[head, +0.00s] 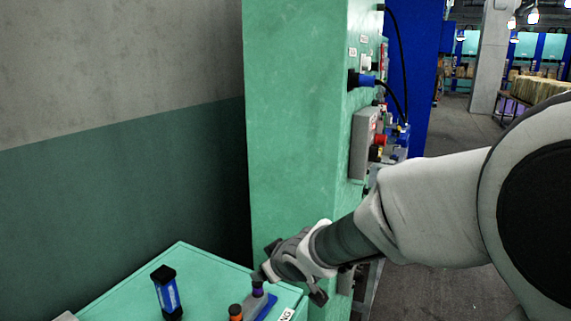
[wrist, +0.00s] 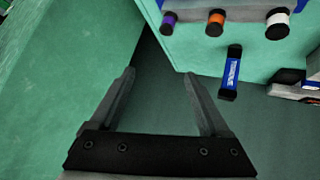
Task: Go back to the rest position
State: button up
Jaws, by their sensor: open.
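My gripper (wrist: 160,78) is open in the wrist view, with nothing between its two fingers. In the head view my gripper (head: 291,286) is at the end of my outstretched arm, beside the green machine column (head: 296,120) and over the edge of a green top (head: 205,285).
A blue-and-black cylinder (head: 167,292) stands on the green top; it also shows in the wrist view (wrist: 231,73). Purple (wrist: 169,22), orange (wrist: 215,22) and white (wrist: 278,22) knobs are near it.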

jog(key=s+d+r+m+h+p, duration=0.2)
jog(key=s+d+r+m+h, duration=0.45)
jog(key=d, duration=0.65)
jog(key=s+d+r+m+g+y, duration=0.1)
jog(key=s+d+r, duration=0.1)
jog(key=s, duration=0.6)
jog(key=s+d+r+m+g+y, duration=0.1)
jog(key=s+d+r+g, duration=0.1)
jog(key=s, duration=0.7)
jog(key=shift+d+p, duration=0.4)
jog(key=shift+r+y, duration=0.1)
jog(key=shift+y, duration=0.15)
jog(key=c, duration=0.5)
jog(key=shift+a, duration=0.15)
